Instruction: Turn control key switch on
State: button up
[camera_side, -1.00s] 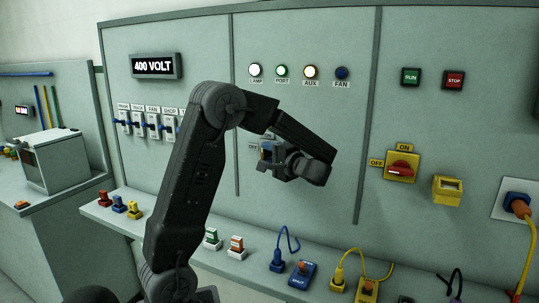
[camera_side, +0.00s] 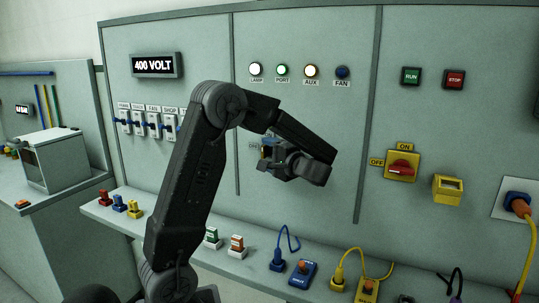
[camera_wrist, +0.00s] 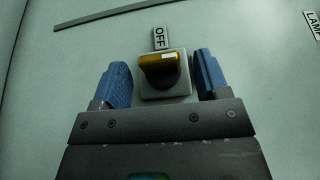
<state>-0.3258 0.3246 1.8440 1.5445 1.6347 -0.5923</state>
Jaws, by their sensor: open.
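The control key switch (camera_wrist: 158,70) shows in the wrist view as a yellow-topped dark knob on a grey square plate (camera_wrist: 181,92), with an "OFF" label (camera_wrist: 160,39) beside it. My gripper (camera_wrist: 163,80) is open, its two blue fingers on either side of the knob with gaps between. Whether a finger touches it cannot be told. In the side view my gripper (camera_side: 266,150) is at the panel, over the switch and mostly hiding it. Part of an "OFF" label (camera_side: 253,146) shows left of it.
Above are several lamps, including a white one (camera_side: 256,69) and a dark blue one (camera_side: 342,72). To the right are a red rotary switch (camera_side: 402,168) on a yellow plate and a yellow box (camera_side: 447,189). A shelf (camera_side: 190,246) with plugs runs below.

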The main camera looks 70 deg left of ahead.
jog(key=v, duration=1.3)
jog(key=shift+d, duration=0.45)
jog(key=s+d+f+m+t+h, duration=0.1)
jog(key=s+d+m+t+h, duration=0.1)
jog(key=s+d+t+h, duration=0.4)
jog(key=s+d+f+m+t+h, duration=0.1)
jog(key=s+d+t+h, duration=0.5)
jog(key=d, duration=0.8)
jog(key=shift+s+f+m+t+h, duration=0.35)
jog(key=shift+s+m+h, duration=0.6)
jog(key=shift+h, duration=1.45)
jog(key=shift+s+r+n, duration=0.1)
jog(key=shift+s+n, duration=0.15)
